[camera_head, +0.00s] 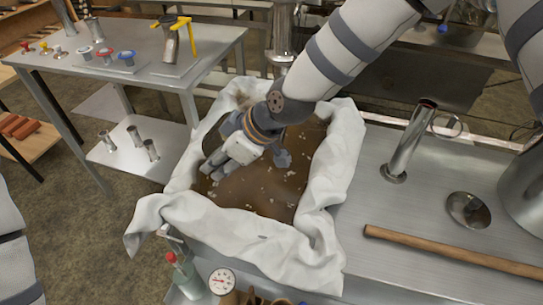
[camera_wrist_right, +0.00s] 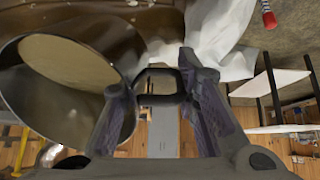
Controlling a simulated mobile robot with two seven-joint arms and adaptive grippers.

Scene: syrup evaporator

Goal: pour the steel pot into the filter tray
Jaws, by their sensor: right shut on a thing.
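The filter tray is lined with a rumpled white cloth (camera_head: 335,190) and holds brown liquid (camera_head: 265,190) with pale flecks, in the middle of the head view. My right gripper (camera_head: 232,150) reaches over it from the upper right. In the right wrist view my right gripper (camera_wrist_right: 160,85) is shut on the handle of the steel pot (camera_wrist_right: 60,108). The pot looks tilted, with tan liquid (camera_wrist_right: 70,60) gathered near one side of its rim. My left gripper is out of view.
A steel table (camera_head: 140,60) with small fittings stands at the upper left. Right of the tray, the steel worktop (camera_head: 400,215) carries an upright pipe (camera_head: 410,145) and a wooden rod (camera_head: 450,250). A gauge (camera_head: 222,281) and a bottle (camera_head: 186,275) sit at the front.

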